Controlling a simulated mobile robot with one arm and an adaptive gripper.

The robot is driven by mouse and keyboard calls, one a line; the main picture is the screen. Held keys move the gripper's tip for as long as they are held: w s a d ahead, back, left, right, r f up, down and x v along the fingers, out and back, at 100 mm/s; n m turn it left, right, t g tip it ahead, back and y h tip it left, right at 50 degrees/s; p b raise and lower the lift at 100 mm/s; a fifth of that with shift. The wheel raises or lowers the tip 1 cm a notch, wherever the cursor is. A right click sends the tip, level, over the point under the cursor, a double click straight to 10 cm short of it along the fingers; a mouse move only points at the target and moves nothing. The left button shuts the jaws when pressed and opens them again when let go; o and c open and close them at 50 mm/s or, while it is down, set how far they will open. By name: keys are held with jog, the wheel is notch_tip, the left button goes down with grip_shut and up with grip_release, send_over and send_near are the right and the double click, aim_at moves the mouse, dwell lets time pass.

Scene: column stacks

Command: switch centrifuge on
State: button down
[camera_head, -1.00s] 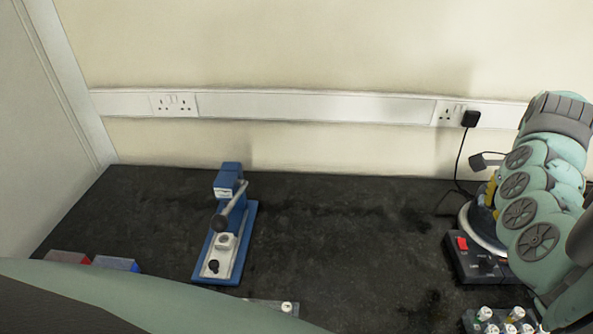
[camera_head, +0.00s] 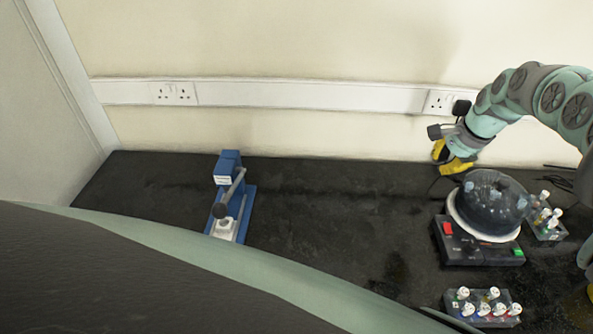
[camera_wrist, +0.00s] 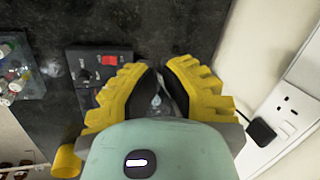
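The centrifuge (camera_head: 487,254) stands on the dark bench at the right in the head view, with a dark see-through domed lid (camera_head: 487,200) and a pale ring. Its front panel has a red switch (camera_head: 447,228) at the left and a green part (camera_head: 518,252) at the right. The red switch also shows in the wrist view (camera_wrist: 110,60), left of the fingertips, near a black knob (camera_wrist: 86,75). My gripper (camera_head: 452,158) is above and behind the centrifuge, near the wall. Its yellow fingers (camera_wrist: 158,68) are slightly apart, with nothing seen held between them.
A rack of capped vials (camera_head: 482,310) stands in front of the centrifuge and another (camera_head: 545,222) to its right. A blue lever press (camera_head: 230,195) stands left. A plug (camera_head: 461,108) sits in the wall socket behind. The middle bench is clear.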

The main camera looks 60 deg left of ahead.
jog(key=d+f+m+t+h+p, duration=0.1)
jog(key=d+f+m+p, duration=0.1)
jog(key=d, duration=0.9)
jog(key=shift+f+m, duration=0.2)
jog(key=shift+m, duration=0.6)
jog(key=b, duration=0.4)
send_over(451, 227)
jog(key=s, duration=0.1)
jog(key=f, duration=1)
jog(key=shift+d+f, duration=0.15)
jog(key=shift+d, duration=0.25)
jog(key=shift+a+f, duration=0.1)
jog(key=shift+f, duration=0.1)
jog(key=shift+x, duration=1.5)
jog(key=shift+w, duration=0.1)
jog(key=shift+f+b, duration=0.1)
jog(key=shift+b, duration=0.3)
